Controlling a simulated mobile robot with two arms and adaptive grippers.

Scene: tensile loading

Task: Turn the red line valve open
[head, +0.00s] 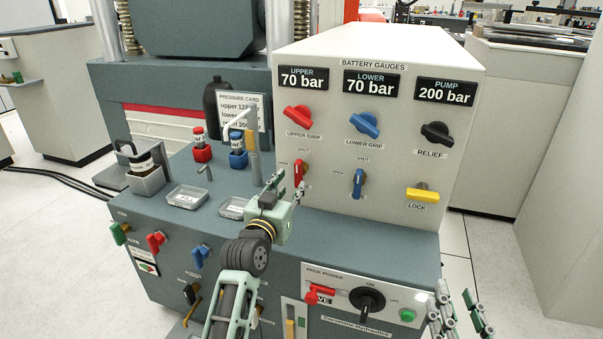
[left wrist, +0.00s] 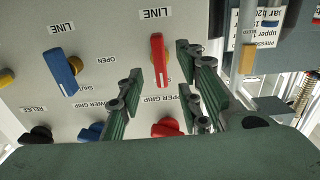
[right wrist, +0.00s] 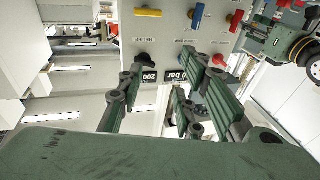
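The red line valve (head: 299,172) is on the front of the white gauge box, below the red upper grip knob (head: 298,115). Its handle stands about vertical, with SHUT marked above and OPEN to its left. In the left wrist view the red line valve (left wrist: 158,60) shows upside down, between the fingers. My left gripper (head: 287,186) is open at the valve, one finger on each side of the handle. Contact is not visible; gaps show beside the handle. My right gripper (head: 460,314) is open and empty at the lower right, beside the cabinet.
A blue line valve (head: 358,183) and yellow lock handle (head: 422,195) are right of the red valve. A pressure card (head: 238,108), metal trays (head: 187,197) and red and blue bottles stand left. The floor at the right is clear.

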